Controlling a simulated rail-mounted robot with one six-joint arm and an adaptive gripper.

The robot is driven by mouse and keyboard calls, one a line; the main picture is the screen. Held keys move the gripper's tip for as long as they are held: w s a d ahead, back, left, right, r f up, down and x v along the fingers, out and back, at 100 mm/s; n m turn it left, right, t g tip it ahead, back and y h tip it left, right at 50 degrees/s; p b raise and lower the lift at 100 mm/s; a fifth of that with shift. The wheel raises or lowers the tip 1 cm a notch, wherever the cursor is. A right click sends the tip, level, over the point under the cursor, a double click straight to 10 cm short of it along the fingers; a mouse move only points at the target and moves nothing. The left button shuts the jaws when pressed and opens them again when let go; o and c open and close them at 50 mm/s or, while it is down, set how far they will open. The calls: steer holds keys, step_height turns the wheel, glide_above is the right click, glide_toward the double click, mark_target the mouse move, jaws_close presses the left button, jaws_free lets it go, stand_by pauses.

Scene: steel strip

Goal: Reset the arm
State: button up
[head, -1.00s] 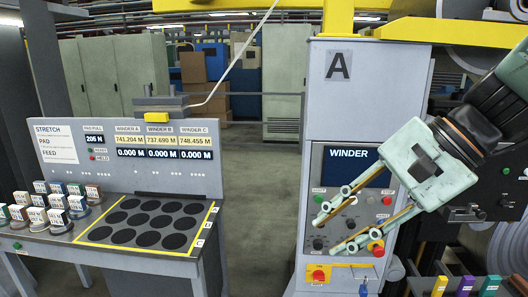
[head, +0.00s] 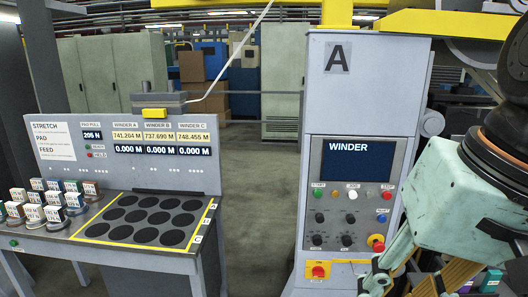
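My gripper (head: 408,283) is at the lower right, pale green, close to the camera and pointing down. Its fingers stand apart with nothing seen between them; the bottom edge cuts off part of them. It is in front of the right side of the winder A cabinet (head: 366,105), hiding part of its lower right side. The cabinet's panel carries a dark WINDER screen (head: 357,161), several buttons and knobs, and a red emergency knob (head: 377,243).
At left, a grey bench (head: 120,265) holds a yellow-bordered plate (head: 212,206) with dark round spots and several small labelled blocks (head: 52,198). A display panel (head: 125,150) stands behind it. Open floor (head: 255,200) lies between bench and cabinet. Small coloured containers (head: 490,281) are at lower right.

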steer(key=shift+s+d+n+t+h+b, duration=0.2)
steer(key=shift+s+d+n+t+h, duration=0.2)
steer(key=shift+s+d+n, duration=0.4)
steer(key=shift+s+d+n+t+h+b, duration=0.25)
steer(key=shift+s+d+n+h, duration=0.25)
steer(key=shift+s+d, duration=0.45)
steer(key=shift+w+d, duration=0.1)
steer(key=shift+w, duration=0.05)
